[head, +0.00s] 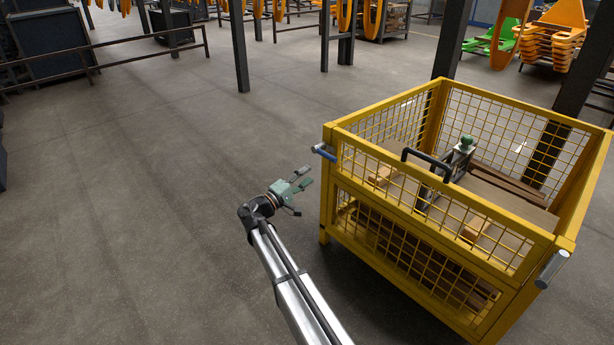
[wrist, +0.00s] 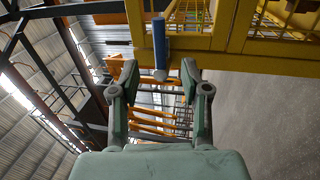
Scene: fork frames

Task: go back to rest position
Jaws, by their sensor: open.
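My gripper (head: 303,180) is green-grey, open and empty at the end of my arm, to the left of a yellow mesh crate (head: 440,218) in the head view. In the wrist view my gripper (wrist: 158,75) has its two fingers spread apart with nothing between the tips. A blue cylindrical handle (wrist: 160,48) on the crate shows just beyond the fingertips there, apart from them as far as I can tell. The same blue handle (head: 324,152) sticks out at the crate's left corner in the head view.
The crate holds a part with a dark handle (head: 430,162) and wooden blocks (head: 475,230). A grey cylinder (head: 552,268) sits on its right corner. Dark posts (head: 239,50) and a railing (head: 105,55) stand behind. The floor (head: 150,200) left of my arm is clear.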

